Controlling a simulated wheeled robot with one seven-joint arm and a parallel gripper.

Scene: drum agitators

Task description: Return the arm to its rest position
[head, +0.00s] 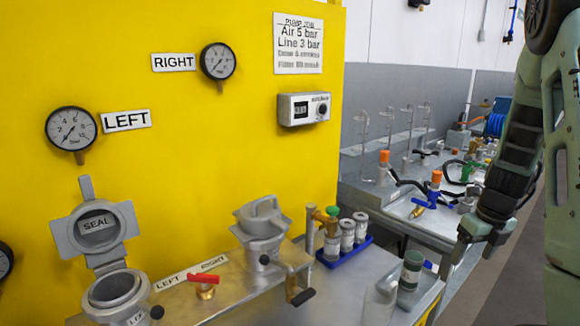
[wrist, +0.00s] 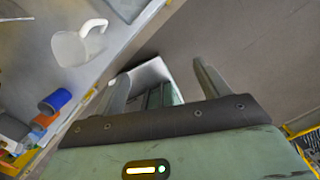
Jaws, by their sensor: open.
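My arm (head: 505,150) hangs down along the right side of the head view. My gripper (head: 462,262) is at its lower end, pointing down, beside the right end of the metal bench. In the wrist view the two fingers of my gripper (wrist: 163,78) stand well apart. No object is held between them. A pale part with a green middle shows below and beyond the fingers, probably my own base.
A clear jug (head: 379,302) and a green-lidded jar (head: 411,272) stand near the bench's right edge. The jug also shows in the wrist view (wrist: 72,48). A blue rack (head: 345,250) holds jars. A second bench (head: 400,215) stands behind. Grey floor (head: 515,275) is open at right.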

